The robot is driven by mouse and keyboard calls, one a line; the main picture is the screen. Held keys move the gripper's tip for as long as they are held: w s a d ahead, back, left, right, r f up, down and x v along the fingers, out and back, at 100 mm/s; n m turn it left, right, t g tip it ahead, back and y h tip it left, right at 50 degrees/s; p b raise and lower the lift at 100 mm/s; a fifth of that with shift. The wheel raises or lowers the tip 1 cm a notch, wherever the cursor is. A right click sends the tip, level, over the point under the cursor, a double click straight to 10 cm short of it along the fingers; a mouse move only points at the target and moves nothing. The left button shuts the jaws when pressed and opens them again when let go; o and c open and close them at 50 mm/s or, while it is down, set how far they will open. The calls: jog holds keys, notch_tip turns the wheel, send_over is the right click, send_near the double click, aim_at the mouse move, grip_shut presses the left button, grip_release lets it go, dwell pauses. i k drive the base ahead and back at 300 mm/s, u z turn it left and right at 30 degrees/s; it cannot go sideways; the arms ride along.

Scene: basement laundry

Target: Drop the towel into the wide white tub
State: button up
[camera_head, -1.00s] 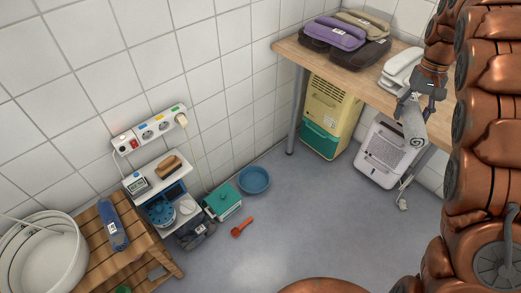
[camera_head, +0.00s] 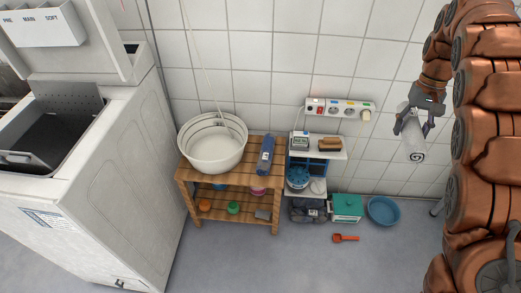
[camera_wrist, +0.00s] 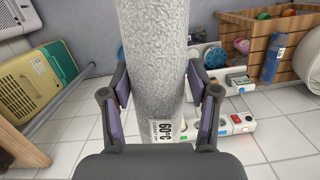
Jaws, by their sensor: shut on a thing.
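The towel is a rolled, light grey towel (camera_head: 413,143) with a spiral end, held at the right of the head view. In the wrist view the towel (camera_wrist: 156,60) is a thick speckled roll with a "60°C" label. My gripper (camera_head: 412,118) is shut on it, with one finger on each side. The wide white tub (camera_head: 214,146) stands on a wooden slatted bench left of centre, well apart from the towel. The tub's inside looks empty. Part of the tub also shows at the right edge of the wrist view (camera_wrist: 309,62).
The wooden bench (camera_head: 235,174) also carries a blue bottle (camera_head: 265,156). A large white washing machine (camera_head: 100,190) stands left of it. A small shelf (camera_head: 318,150), a green-lidded box (camera_head: 346,207), a blue basin (camera_head: 383,210) and a red scoop (camera_head: 345,238) are to the right. The front floor is clear.

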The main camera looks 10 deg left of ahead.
aim_at(220, 154)
jog(key=u, duration=2.15)
jog(key=i, duration=1)
